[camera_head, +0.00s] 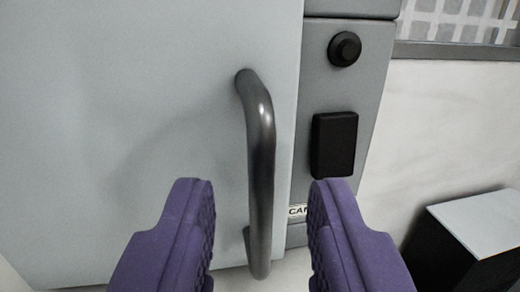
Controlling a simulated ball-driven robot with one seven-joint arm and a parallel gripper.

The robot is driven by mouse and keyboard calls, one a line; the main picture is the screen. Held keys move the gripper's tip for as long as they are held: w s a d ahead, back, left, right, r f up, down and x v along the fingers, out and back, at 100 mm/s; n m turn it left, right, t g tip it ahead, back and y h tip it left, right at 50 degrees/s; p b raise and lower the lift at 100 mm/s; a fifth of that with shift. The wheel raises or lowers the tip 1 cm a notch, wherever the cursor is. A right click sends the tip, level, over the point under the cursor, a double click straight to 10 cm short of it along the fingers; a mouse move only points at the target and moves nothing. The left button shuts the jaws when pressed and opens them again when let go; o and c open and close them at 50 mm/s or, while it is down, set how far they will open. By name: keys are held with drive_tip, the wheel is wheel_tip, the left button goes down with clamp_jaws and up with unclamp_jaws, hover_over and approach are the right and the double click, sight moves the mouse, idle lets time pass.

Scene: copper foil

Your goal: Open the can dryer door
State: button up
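The can dryer door (130,110) is a large pale grey panel that fills the left of the view. It looks flush with the frame at its right edge. A dark grey metal bar handle (262,165) stands upright near that edge. My gripper (262,205) shows as two purple ridged fingers, spread apart. The lower part of the handle appears between the fingers, with a gap on each side. I cannot tell how far the fingertips are from the handle in depth.
Right of the door, a grey panel (314,88) carries a round black knob (344,48) and a black rectangular block (334,143). A label, partly hidden by the right finger, reads "CA". A black box with a pale top (482,222) stands at lower right by a white wall (440,130).

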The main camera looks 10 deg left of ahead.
drive_tip(key=shift+w+a, duration=0.1)
drive_tip(key=shift+w, duration=0.9)
clamp_jaws()
drive_tip(key=shift+r, duration=0.1)
idle(0.6)
